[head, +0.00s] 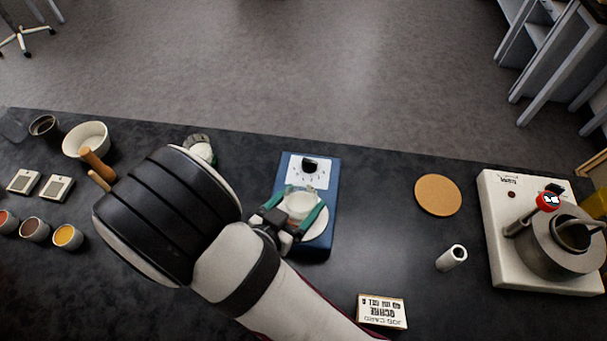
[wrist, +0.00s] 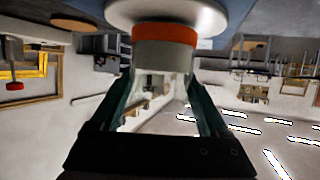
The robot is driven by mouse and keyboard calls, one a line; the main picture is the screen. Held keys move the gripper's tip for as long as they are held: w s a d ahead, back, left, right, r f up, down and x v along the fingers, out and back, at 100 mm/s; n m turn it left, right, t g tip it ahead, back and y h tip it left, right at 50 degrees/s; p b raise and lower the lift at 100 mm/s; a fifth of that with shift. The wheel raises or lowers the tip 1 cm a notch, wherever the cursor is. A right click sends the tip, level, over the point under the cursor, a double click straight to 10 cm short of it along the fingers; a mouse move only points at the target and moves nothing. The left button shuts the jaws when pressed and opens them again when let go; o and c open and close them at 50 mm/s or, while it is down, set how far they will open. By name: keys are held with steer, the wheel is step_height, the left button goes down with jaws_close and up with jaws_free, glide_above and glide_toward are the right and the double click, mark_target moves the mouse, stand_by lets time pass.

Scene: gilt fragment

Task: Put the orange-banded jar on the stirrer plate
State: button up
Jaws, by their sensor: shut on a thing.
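The orange-banded jar is a pale jar (head: 302,203) between the fingers of my gripper (head: 301,208) in the head view. In the wrist view, which is upside down, the jar (wrist: 161,58) shows its orange band at the end nearest the plate. My gripper (wrist: 160,85) is shut on the jar with its teal fingers on either side. The stirrer plate is a blue unit (head: 329,173) with a black knob and a round white top (head: 315,226). The jar is upright over the white top; I cannot tell whether it touches. The white top (wrist: 210,15) also shows in the wrist view.
A cork mat (head: 438,195), a white cylinder (head: 451,258) and a job card (head: 382,311) lie to the right. A white device with a metal pot (head: 548,245) stands far right. A mortar bowl (head: 85,139) and several small cups are at left. The bench between plate and mat is clear.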

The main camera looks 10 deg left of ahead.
steer(key=o, duration=1.5)
steer(key=shift+f, duration=0.15)
